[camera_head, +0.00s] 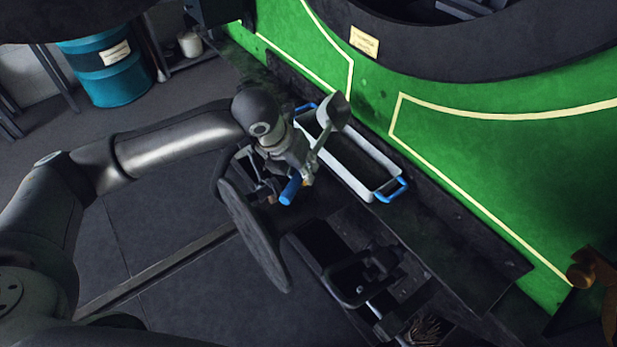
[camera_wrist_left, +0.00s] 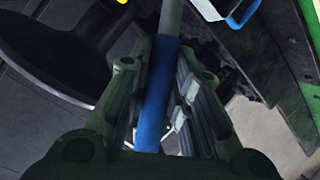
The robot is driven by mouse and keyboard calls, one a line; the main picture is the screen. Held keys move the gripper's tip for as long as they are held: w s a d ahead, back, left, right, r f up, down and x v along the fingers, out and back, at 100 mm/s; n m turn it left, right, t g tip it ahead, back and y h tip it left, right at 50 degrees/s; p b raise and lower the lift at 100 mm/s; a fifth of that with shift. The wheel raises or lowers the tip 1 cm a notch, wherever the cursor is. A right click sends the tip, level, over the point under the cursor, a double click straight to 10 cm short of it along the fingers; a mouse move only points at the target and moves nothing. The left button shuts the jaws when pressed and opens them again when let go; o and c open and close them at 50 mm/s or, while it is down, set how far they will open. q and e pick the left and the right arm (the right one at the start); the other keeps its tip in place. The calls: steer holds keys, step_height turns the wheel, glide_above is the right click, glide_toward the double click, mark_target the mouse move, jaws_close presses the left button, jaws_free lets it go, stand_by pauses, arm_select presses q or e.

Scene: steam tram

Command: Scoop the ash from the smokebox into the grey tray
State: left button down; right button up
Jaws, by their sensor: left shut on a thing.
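My left gripper (camera_head: 287,178) is shut on the blue handle (camera_head: 290,190) of a metal scoop. The wrist view shows the handle (camera_wrist_left: 157,95) between the fingers (camera_wrist_left: 158,78). The scoop's grey bowl (camera_head: 333,111) is raised over the far end of the grey tray. I cannot tell whether it holds ash. The long grey tray (camera_head: 372,183), with blue end handles, sits on the dark ledge along the green tram side. The smokebox (camera_head: 400,50) shows as a dark round rim at the upper right. No ash is clearly visible. My right gripper is out of view.
A green panel with cream lines (camera_head: 450,150) rises behind the tray. An open dark box (camera_head: 325,245) with metal parts stands in front of the ledge. A dark round disc (camera_head: 255,235) is below my gripper. A teal drum (camera_head: 105,70) stands far left.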

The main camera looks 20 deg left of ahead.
arm_select(q)
steer(key=shift+a+f+n+h+b, duration=0.3)
steer(key=shift+a+h+b, duration=0.2)
steer(key=shift+h+b, duration=0.4)
steer(key=shift+w+a+r+n+h+b, duration=0.1)
steer(key=shift+a+n+h+b, duration=0.25)
steer(key=shift+h+b, duration=1.35)
steer(key=shift+w+a+r+n+h+b, duration=0.15)
steer(key=shift+a+n+h+b, duration=0.2)
steer(key=shift+h+b, duration=1.35)
steer(key=shift+s+a+r+n+h+b, duration=0.1)
steer(key=shift+a+n+h+b, duration=0.45)
steer(key=shift+b, duration=2.1)
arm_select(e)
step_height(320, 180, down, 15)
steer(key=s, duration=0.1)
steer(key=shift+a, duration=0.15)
arm_select(q)
steer(key=shift+d, duration=0.25)
